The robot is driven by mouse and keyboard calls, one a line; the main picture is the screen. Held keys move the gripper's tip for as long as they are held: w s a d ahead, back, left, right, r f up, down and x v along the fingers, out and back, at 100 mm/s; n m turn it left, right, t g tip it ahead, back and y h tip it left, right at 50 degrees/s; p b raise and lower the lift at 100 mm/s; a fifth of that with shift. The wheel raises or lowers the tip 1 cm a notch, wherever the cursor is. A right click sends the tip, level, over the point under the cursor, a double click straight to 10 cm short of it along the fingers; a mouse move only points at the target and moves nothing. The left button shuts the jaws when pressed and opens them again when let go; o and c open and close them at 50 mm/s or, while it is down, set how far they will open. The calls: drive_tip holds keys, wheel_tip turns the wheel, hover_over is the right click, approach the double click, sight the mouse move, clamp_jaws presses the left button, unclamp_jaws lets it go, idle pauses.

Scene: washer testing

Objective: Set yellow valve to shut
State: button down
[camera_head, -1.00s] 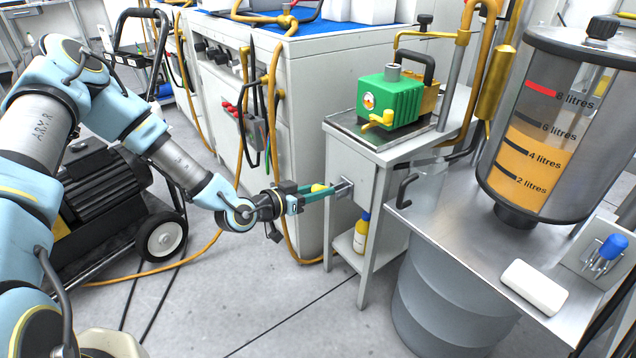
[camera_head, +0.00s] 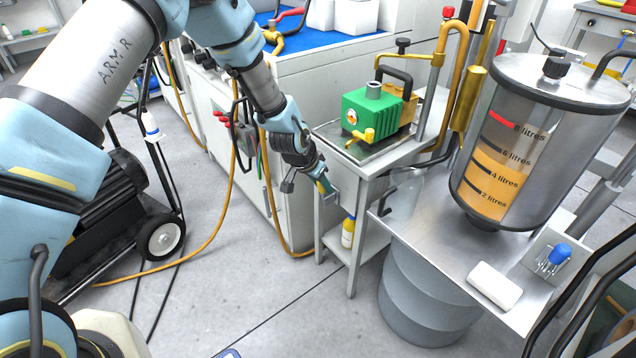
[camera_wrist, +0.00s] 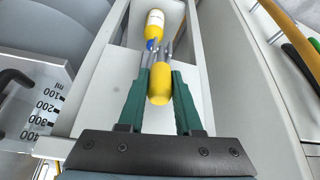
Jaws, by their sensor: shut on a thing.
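The yellow valve (camera_wrist: 159,84) shows in the wrist view as a rounded yellow knob with metal prongs beyond it. My gripper (camera_wrist: 158,78) has its green fingers on both sides of the knob and is shut on it. In the head view my gripper (camera_head: 325,187) reaches down from the upper left to the metal plate (camera_head: 331,203) on the side of the small grey cart. The knob is mostly hidden there by the fingers. I cannot tell the valve's exact setting.
A green pump (camera_head: 378,110) with a yellow tap stands on the cart (camera_head: 367,165). A yellow bottle (camera_head: 348,233) sits on its lower shelf. Hoses hang at the left. Floor in front is clear.

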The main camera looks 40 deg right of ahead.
drive_tip(key=shift+d+y, duration=0.35)
drive_tip(key=shift+y, duration=0.35)
drive_tip(key=c, duration=0.6)
unclamp_jaws()
drive_tip(key=v, duration=1)
drive_tip(key=shift+r, duration=0.35)
drive_tip(key=shift+s, duration=0.15)
